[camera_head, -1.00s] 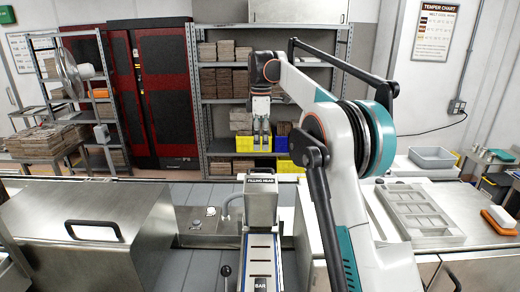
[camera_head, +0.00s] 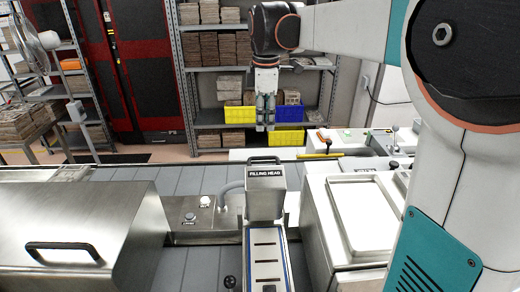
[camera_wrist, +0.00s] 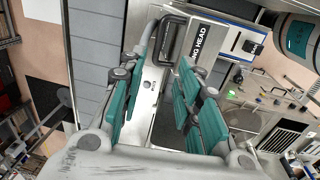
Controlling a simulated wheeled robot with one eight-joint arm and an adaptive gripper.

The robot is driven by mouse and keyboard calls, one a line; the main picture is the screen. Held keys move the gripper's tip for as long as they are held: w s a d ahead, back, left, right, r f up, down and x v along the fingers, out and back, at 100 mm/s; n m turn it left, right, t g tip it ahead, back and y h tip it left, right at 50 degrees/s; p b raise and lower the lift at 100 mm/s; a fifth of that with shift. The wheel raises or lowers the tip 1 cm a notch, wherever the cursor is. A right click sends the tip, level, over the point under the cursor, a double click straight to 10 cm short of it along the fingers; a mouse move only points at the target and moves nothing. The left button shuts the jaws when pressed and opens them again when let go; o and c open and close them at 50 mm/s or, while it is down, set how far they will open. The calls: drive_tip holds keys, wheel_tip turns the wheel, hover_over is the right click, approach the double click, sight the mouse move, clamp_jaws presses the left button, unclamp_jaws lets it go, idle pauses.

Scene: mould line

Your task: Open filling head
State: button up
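The filling head (camera_head: 265,199) is a steel box with a black "FILLING HEAD" label and a dark handle (camera_head: 263,160) on top. It stands at the end of a slotted steel bar channel in the head view. In the wrist view its label (camera_wrist: 199,42) and handle (camera_wrist: 172,40) lie at the top, beyond the fingertips. My gripper (camera_head: 265,116) points down in the head view, above and behind the filling head. In the wrist view my gripper's (camera_wrist: 158,72) teal fingers are spread with nothing held between them. It is apart from the handle.
A large steel hood (camera_head: 70,238) with a black handle stands left. A white-lidded steel unit (camera_head: 360,214) stands right. A grey hose (camera_head: 232,187) runs beside the filling head. Shelves with yellow and blue bins (camera_head: 240,114) are behind. The grey slatted surface (camera_head: 130,177) is largely clear.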

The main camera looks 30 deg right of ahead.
sight(264, 158)
drive_tip(key=f, duration=0.4)
drive_tip(key=w+f, duration=0.1)
drive_tip(key=f, duration=0.3)
drive_tip(key=f+p, duration=0.1)
drive_tip(key=f, duration=0.4)
drive_tip(key=shift+w+d, duration=0.3)
drive_tip(key=shift+c, duration=0.5)
drive_tip(key=shift+r, duration=0.1)
clamp_jaws()
